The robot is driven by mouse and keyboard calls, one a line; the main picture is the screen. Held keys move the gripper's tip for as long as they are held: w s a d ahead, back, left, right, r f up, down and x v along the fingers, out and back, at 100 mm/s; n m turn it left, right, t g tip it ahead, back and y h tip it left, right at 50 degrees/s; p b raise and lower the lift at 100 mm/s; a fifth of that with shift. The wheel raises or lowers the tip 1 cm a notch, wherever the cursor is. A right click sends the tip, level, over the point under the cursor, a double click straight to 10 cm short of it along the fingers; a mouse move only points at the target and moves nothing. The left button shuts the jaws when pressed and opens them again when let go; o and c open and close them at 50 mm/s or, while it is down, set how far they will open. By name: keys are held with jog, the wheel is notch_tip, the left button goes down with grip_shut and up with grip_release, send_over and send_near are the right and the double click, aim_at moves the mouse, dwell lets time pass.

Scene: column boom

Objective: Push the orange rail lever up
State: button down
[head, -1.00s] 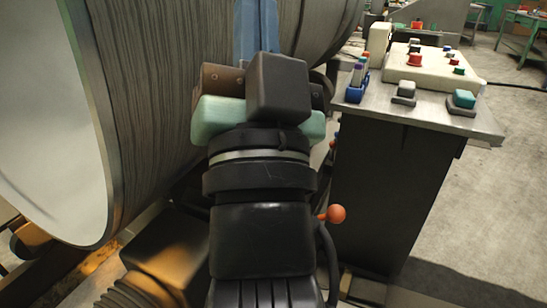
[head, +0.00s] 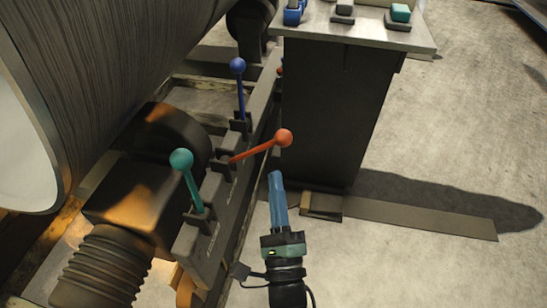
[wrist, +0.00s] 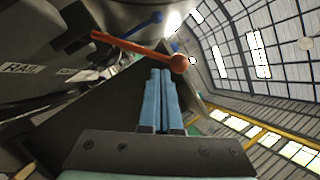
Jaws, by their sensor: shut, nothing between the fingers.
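The orange lever (head: 258,149) is on the dark rail, tilted to the right with its ball knob out over the rail's right side. A small gap seems to show between fingertips and knob; contact cannot be told.
A teal lever (head: 187,178) and a blue lever (head: 240,90) stand nearly upright on the same rail (head: 232,190). A large drum (head: 120,50) is at left. A dark console pedestal (head: 330,110) stands close on the right.

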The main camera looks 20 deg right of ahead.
aim_at(254, 151)
jog(key=s+d+f+m, duration=0.1)
jog(key=s+f+m, duration=0.2)
jog(key=f, duration=0.3)
jog(key=shift+s+d+m+g+h, duration=0.2)
jog(key=shift+s+m+g+h, duration=0.15)
jog(key=shift+s, duration=0.5)
jog(key=w+r+b, duration=0.1)
jog(key=w+r, duration=0.5)
jog(key=w, duration=0.3)
jog(key=shift+w+r, duration=0.15)
jog(key=shift+w, duration=0.25)
jog(key=shift+d, duration=0.1)
jog(key=shift+r, duration=0.1)
jog(key=shift+w+r+n+p, duration=0.1)
jog(key=shift+r+n+p, duration=0.2)
jog(key=shift+n+p, duration=0.25)
